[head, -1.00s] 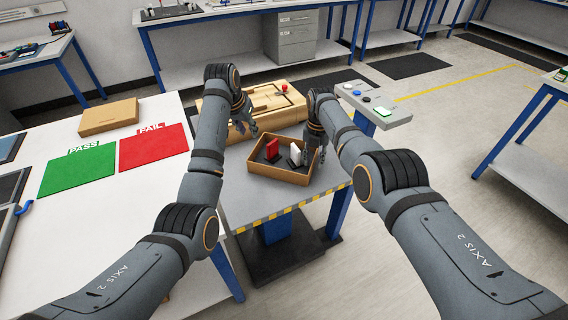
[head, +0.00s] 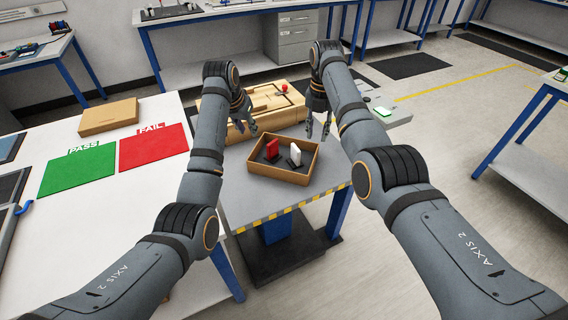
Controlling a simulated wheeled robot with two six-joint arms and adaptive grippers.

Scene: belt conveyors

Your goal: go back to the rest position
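My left gripper (head: 246,126) hangs over the left part of the grey table, in front of the wooden fixture and left of the cardboard tray; it holds nothing that I can see, and its finger gap is hard to make out. My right gripper (head: 318,136) is open and empty, at the right of the tray, with its fingers pointing down. The tray (head: 274,177) stands on the grey table and holds a red block (head: 272,149) and a white block (head: 295,154), both upright.
The wooden fixture (head: 268,98) with a red knob (head: 284,87) lies behind the tray. A white table at the left carries a green PASS mat (head: 77,174), a red FAIL mat (head: 153,147) and a flat cardboard box (head: 109,116). A button panel (head: 397,117) is partly hidden by my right arm.

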